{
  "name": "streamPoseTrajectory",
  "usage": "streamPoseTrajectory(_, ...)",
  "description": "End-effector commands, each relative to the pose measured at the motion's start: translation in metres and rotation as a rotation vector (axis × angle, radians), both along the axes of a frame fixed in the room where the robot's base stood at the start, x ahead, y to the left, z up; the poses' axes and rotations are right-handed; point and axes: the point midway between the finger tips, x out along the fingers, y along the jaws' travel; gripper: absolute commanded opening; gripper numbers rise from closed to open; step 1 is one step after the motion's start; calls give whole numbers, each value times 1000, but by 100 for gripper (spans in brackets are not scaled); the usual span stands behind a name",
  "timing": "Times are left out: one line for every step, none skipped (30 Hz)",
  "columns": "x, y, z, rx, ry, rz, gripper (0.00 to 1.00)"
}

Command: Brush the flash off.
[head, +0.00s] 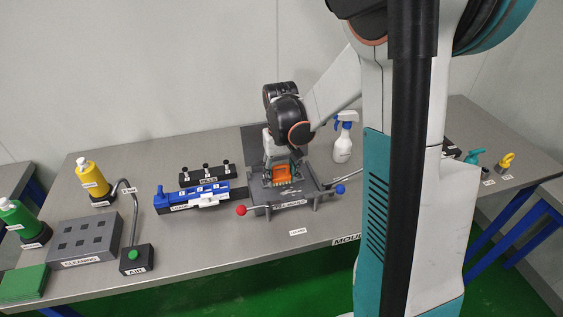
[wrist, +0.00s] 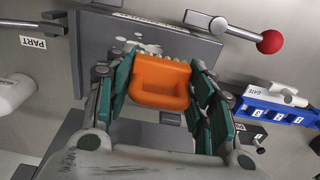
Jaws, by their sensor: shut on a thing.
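My gripper (head: 281,168) is shut on an orange brush (wrist: 160,86), with its green finger pads on either side of it in the wrist view. In the head view the orange brush (head: 281,182) is over the grey mould (head: 300,203). I cannot tell whether the brush touches the mould. White patches (wrist: 145,46) that look like flash lie on the mould's grey plate (wrist: 103,28), just beyond the brush in the wrist view. My gripper and the brush hide part of the plate.
A red-ball handle (head: 241,210) and a blue-ball handle (head: 340,189) stick out at the mould's sides. A blue gate rack (head: 175,202) stands left, a white spray bottle (head: 343,146) behind right. A grey cleaning block (head: 85,241) is far left. The front bench edge is clear.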

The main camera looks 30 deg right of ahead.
Motion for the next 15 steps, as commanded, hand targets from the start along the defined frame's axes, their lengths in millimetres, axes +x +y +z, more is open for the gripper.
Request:
streamPoseTrajectory(1,0,8,0,0,0,23)
streamPoseTrajectory(1,0,10,0,0,1,23)
streamPoseTrajectory(2,1,14,0,0,1,23)
streamPoseTrajectory(3,1,17,0,0,1,23)
streamPoseTrajectory(3,1,19,0,0,1,23)
streamPoseTrajectory(4,1,23,0,0,1,23)
streamPoseTrajectory(4,1,25,0,0,2,23)
streamPoseTrajectory(5,1,27,0,0,2,23)
streamPoseTrajectory(5,1,28,0,0,2,23)
streamPoseTrajectory(5,1,29,0,0,2,23)
streamPoseTrajectory(6,1,30,0,0,2,23)
streamPoseTrajectory(6,1,30,0,0,2,23)
streamPoseTrajectory(6,1,30,0,0,2,23)
streamPoseTrajectory(6,1,30,0,0,2,23)
streamPoseTrajectory(6,1,30,0,0,2,23)
